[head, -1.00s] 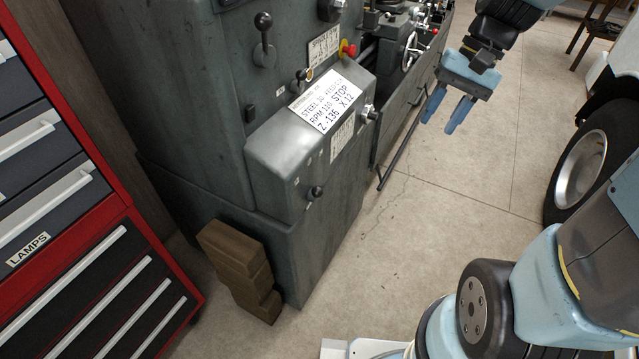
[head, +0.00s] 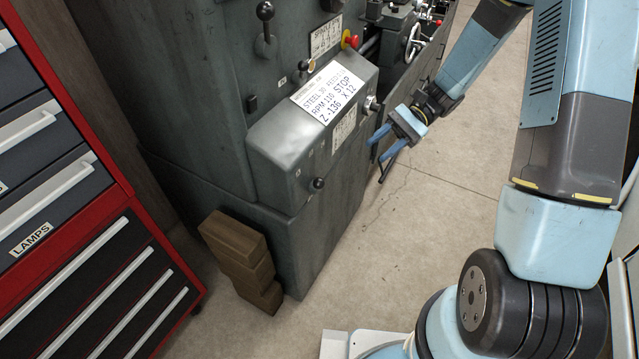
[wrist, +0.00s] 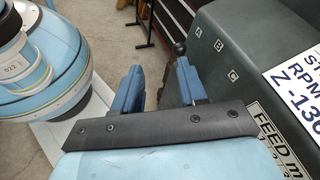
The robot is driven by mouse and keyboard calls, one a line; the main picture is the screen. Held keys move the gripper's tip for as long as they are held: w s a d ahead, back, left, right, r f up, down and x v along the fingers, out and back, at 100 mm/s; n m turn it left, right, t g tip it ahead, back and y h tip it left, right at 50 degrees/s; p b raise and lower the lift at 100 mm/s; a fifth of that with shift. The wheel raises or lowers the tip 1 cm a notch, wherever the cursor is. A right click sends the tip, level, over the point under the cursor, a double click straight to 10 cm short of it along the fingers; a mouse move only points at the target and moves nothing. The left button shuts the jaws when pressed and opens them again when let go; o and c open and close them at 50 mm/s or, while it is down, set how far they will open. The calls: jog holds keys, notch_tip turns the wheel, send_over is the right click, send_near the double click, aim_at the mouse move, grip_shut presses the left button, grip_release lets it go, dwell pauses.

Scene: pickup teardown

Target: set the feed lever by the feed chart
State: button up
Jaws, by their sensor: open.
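The feed lever (head: 317,184) is a short lever with a black ball knob, low on the front of the grey gearbox housing. In the wrist view its knob (wrist: 179,48) shows just beyond the right fingertip, near the letters A, B and C. The feed chart (head: 343,129) is a small plate on the housing's sloped face; in the wrist view part of it, headed FEED (wrist: 272,133), is cut off by the frame. My gripper (head: 379,149) is open and empty, right of the housing and apart from the lever in the head view.
A white card (head: 328,94) with handwritten STEEL, RPM, STOP and Z-136 lies on the housing top. A larger lever (head: 265,28) and a red button (head: 351,40) are above. Wooden blocks (head: 240,262) stand at the base; a red drawer cabinet (head: 122,195) is left.

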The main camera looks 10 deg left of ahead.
aim_at(319, 182)
jog(key=w+a+f+m+y, duration=0.1)
jog(key=a+f+m+y, duration=0.25)
jog(key=f, duration=0.55)
jog(key=shift+g+y, duration=0.4)
jog(key=shift+y, duration=0.05)
jog(key=x, duration=1.3)
jog(key=shift+s+a, duration=0.15)
jog(key=shift+a, duration=0.05)
